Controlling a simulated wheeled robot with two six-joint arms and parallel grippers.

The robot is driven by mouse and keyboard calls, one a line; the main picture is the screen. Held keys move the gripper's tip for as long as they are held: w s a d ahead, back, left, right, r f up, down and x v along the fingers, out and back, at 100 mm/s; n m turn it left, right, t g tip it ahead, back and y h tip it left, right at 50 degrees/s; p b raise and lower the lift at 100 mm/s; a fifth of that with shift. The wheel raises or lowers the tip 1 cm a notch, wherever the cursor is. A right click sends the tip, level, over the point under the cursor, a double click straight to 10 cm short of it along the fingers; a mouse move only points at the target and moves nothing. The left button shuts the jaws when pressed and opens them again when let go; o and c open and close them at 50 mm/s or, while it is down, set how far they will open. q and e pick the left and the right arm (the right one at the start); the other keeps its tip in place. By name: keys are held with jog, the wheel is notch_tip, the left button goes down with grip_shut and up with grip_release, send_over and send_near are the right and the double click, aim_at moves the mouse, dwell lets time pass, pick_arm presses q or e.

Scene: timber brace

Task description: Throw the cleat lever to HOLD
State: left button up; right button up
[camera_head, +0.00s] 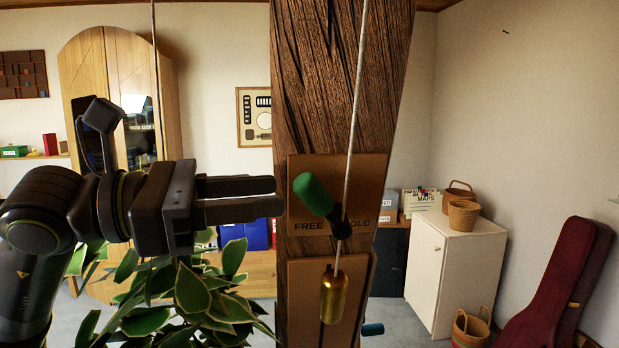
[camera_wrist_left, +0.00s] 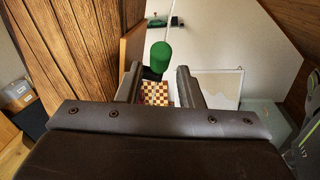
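The cleat lever has a green knob (camera_head: 312,194) on a dark stem with its pivot (camera_head: 342,230) on a brown plate (camera_head: 370,180) fixed to the timber post. The lever tilts up and left, towards the FREE side; the plate's HOLD lettering (camera_head: 387,219) is to the right, partly covered. My left gripper (camera_head: 279,196) is open and empty, pointing right, with its fingertips just left of the knob. In the left wrist view the green knob (camera_wrist_left: 159,57) shows in line with the gap between the two fingers (camera_wrist_left: 158,72). No contact shows. My right gripper is not in view.
The timber post (camera_head: 335,70) stands upright. A rope (camera_head: 356,95) passes in front of the plate above a brass weight (camera_head: 334,297). A leafy plant (camera_head: 190,290) is below my left gripper. A white cabinet (camera_head: 450,270) and red instrument case (camera_head: 560,290) stand at the right.

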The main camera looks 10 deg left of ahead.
aim_at(310, 191)
pick_arm(q)
jog(key=shift+p+x, duration=1.25)
jog(key=shift+x, duration=1.85)
grip_shut()
